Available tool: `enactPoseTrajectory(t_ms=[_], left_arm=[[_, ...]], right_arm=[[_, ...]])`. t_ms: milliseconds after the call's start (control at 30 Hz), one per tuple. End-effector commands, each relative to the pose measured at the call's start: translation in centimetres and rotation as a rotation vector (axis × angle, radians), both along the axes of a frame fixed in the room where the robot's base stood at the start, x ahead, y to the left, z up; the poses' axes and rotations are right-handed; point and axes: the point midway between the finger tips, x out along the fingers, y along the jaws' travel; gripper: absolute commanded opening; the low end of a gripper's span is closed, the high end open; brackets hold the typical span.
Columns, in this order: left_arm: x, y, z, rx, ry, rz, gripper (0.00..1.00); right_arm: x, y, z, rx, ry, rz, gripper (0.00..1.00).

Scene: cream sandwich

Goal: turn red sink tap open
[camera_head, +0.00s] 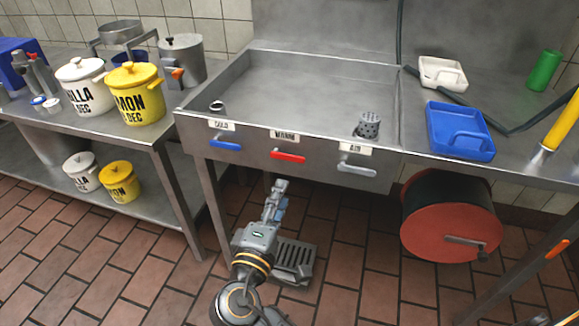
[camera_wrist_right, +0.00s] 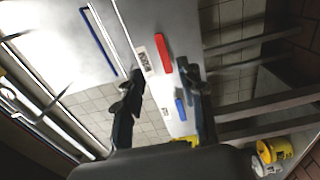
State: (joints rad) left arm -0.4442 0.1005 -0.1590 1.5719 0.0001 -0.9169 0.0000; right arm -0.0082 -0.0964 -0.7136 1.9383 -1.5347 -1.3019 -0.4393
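The red tap handle (camera_head: 288,156) is on the front panel of the steel sink, under the middle label, and lies roughly level. My right gripper (camera_head: 278,188) is below and slightly left of it in the head view, pointing up toward the panel. In the right wrist view, the two dark fingers of the right gripper (camera_wrist_right: 161,77) stand apart with nothing held. The red handle (camera_wrist_right: 163,51) shows beyond the fingertips, between their lines and apart from both. The sink basin (camera_head: 300,85) looks empty of water. My left gripper is not in view.
A blue handle (camera_head: 225,145) sits left of the red one and a grey handle (camera_head: 357,168) sits right. A table leg (camera_head: 217,200) is left of my arm. A red hose reel (camera_head: 450,222) hangs at right. A floor grate (camera_head: 293,262) lies beneath.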

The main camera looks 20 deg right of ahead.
Motion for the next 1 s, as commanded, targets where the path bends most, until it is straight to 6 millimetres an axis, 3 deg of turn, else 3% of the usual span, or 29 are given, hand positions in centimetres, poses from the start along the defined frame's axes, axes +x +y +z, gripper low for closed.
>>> enactPoseTrajectory(t_ms=[300,500,700,1000], left_arm=[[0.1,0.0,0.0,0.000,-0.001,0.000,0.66],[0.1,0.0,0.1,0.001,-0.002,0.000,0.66],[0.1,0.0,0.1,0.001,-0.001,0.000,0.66],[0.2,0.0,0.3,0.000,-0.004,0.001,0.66]], right_arm=[[5.7,-3.9,0.1,-0.002,-0.001,0.000,0.40],[8.4,-5.6,0.0,-0.002,0.001,0.002,0.40],[9.6,-6.4,-0.1,0.000,0.002,0.002,0.40],[9.7,-6.5,-0.1,0.002,0.002,0.003,0.38]])
